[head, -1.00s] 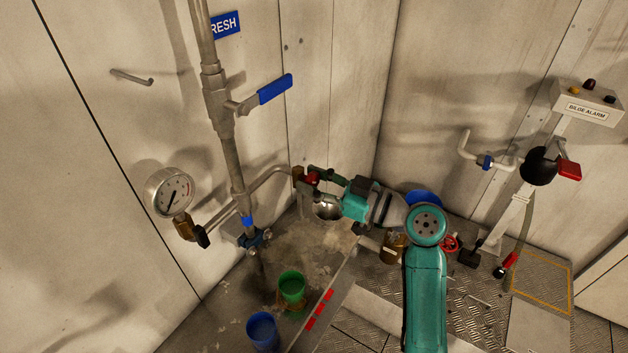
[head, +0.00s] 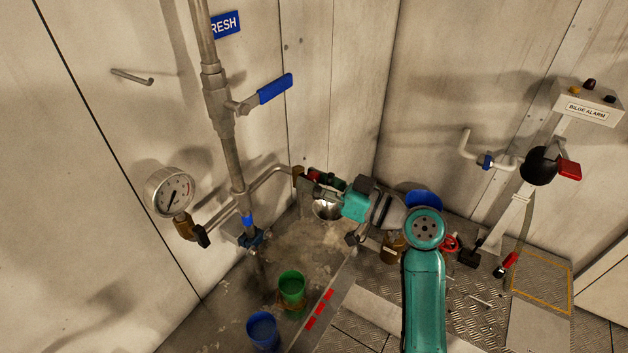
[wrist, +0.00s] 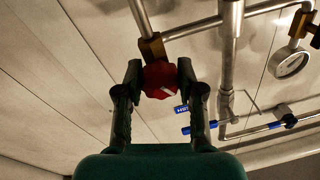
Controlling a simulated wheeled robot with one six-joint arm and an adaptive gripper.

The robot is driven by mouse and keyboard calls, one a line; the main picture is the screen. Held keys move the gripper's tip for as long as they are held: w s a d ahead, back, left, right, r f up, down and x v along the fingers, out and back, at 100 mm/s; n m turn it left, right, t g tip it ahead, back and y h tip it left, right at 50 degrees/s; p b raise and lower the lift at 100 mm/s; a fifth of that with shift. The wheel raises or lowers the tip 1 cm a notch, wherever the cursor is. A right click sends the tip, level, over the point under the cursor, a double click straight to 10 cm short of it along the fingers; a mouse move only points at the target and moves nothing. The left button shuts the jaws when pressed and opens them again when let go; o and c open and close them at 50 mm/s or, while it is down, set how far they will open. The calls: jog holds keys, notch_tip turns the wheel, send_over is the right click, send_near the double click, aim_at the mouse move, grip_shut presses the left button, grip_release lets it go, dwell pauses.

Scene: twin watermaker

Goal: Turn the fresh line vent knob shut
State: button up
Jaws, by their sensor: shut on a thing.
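The red vent knob (wrist: 160,78) sits on a brass fitting (wrist: 152,46) at the end of a side pipe. In the wrist view my gripper (wrist: 160,82) has one finger on each side of the knob and is shut on it. A pale mark runs at a slant across the knob's face. In the head view my gripper (head: 318,188) reaches the brass fitting (head: 298,176) from the right. There its fingers and body mostly hide the knob.
A grey pipe with a blue lever (head: 275,89) and a FRESH sign (head: 225,24) rises left of my gripper. A pressure gauge (head: 169,192) is further left. Green (head: 292,288) and blue (head: 262,331) buckets stand below. A bilge alarm post (head: 522,200) stands at right.

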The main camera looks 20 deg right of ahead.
jog(key=o, duration=1.2)
jog(key=shift+c, duration=0.2)
jog(key=v, duration=1.2)
